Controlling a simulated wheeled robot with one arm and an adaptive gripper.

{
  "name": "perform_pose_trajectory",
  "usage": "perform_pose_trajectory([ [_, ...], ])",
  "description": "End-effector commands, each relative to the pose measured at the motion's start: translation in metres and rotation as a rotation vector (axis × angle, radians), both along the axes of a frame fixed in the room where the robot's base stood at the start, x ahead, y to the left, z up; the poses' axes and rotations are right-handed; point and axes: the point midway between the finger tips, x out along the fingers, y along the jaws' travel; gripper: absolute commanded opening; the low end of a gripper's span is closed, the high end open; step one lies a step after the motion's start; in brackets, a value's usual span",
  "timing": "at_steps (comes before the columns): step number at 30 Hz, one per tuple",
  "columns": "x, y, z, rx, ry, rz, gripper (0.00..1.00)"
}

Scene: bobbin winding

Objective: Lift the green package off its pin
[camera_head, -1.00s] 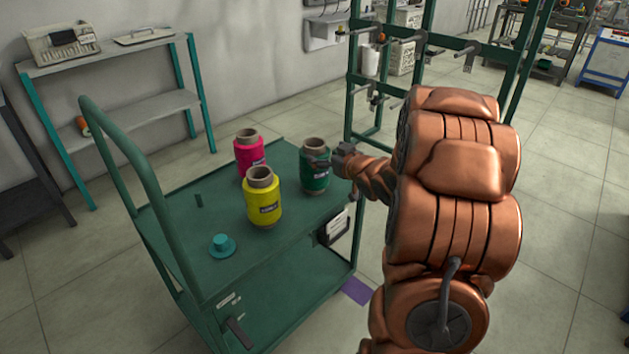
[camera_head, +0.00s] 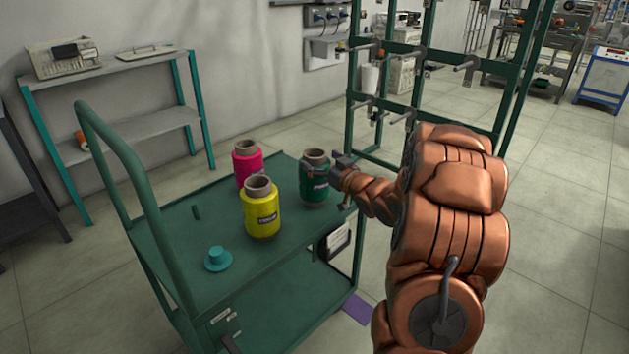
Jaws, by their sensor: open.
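The green package (camera_head: 314,191) is a dark green bobbin on a tan core tube with a small label. It stands upright at the right back corner of the green cart top (camera_head: 180,240). Its pin is hidden inside it. My gripper (camera_head: 322,166) is open at the upper part of the green package, coming in from the right. Its fingers are small and dark here, and I cannot tell whether they touch the package.
A yellow package (camera_head: 261,212) stands close, front left of the green one, and a pink package (camera_head: 246,162) behind left. A bare pin (camera_head: 196,212) and a teal cap-shaped piece (camera_head: 218,259) are on the cart. A green peg rack (camera_head: 420,57) stands behind.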

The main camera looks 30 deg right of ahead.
Motion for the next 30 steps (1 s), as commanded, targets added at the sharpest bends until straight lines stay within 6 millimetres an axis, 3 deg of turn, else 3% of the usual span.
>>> perform_pose_trajectory([
  [6, 0.023, 0.003, -0.002, 0.001, 0.004, 0.002, 0.99],
  [16, 0.028, 0.003, 0.000, 0.001, 0.002, 0.000, 0.99],
  [30, 0.028, 0.002, 0.000, 0.000, 0.003, 0.000, 0.51],
])
